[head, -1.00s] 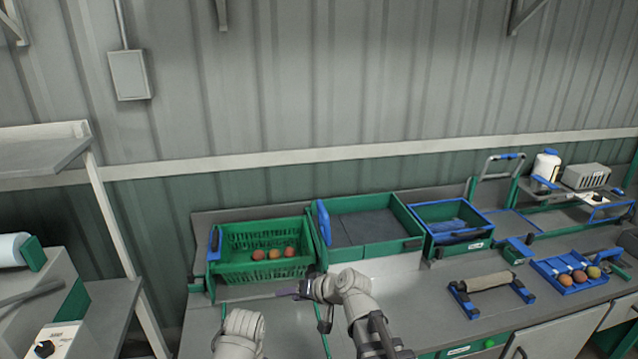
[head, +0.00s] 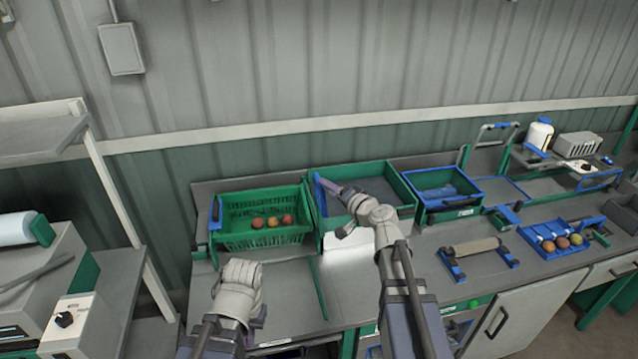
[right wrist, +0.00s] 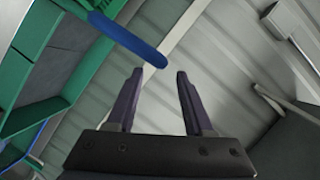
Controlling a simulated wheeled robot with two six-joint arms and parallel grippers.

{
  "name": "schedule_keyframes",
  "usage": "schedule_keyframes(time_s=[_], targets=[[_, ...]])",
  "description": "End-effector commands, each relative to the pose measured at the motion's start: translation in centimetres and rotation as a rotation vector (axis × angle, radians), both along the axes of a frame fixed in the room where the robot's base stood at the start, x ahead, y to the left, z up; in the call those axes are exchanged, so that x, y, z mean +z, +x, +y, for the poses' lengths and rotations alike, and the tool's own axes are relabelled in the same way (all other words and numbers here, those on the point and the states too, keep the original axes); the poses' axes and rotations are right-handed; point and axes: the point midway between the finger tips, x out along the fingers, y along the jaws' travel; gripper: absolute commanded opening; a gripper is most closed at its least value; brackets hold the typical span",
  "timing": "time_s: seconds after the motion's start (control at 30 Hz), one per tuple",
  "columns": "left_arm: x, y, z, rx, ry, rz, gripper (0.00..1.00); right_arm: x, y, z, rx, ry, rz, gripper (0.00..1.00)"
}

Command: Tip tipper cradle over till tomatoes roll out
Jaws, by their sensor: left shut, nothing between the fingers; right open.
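The green crate (head: 226,241) of the tipper cradle stands at the back left of the bench in the head view, upright, with several red and orange tomatoes (head: 273,221) in it. A blue handle (head: 215,212) rises at its left. Another blue handle (head: 318,193) stands between this crate and the green bin beside it. My right gripper (head: 322,184) is open and empty at that second handle. In the right wrist view a blue bar (right wrist: 128,39) ends just beyond the open fingertips, not clasped. My left gripper (head: 261,316) is low in front of the crate, shut and empty.
The grey-floored green bin (head: 408,197) stands right of the crate, then a blue-rimmed bin (head: 481,205). A roller stand (head: 474,248) and a blue tray (head: 535,240) with several tomatoes lie farther right. The bench (head: 290,290) before the crate is mostly clear.

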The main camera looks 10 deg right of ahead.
Motion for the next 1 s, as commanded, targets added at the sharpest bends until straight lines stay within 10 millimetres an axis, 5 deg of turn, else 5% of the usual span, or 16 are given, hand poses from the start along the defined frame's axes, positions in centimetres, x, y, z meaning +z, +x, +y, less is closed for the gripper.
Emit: schedule_keyframes(time_s=[0.33,0.7,1.0], targets=[[-1.2,0.0,0.0,-0.003,0.001,0.0,0.0,-1.3,5.1,1.7,0.003,-0.001,0.001,0.52],[-1.3,0.0,0.0,-0.003,0.001,0.0,0.0,-1.3,5.7,2.0,0.002,-0.001,0.001,0.51],[-1.3,0.0,0.0,-0.003,0.001,0.0,0.0,-1.3,5.7,2.0,0.002,-0.001,0.001,0.17]])
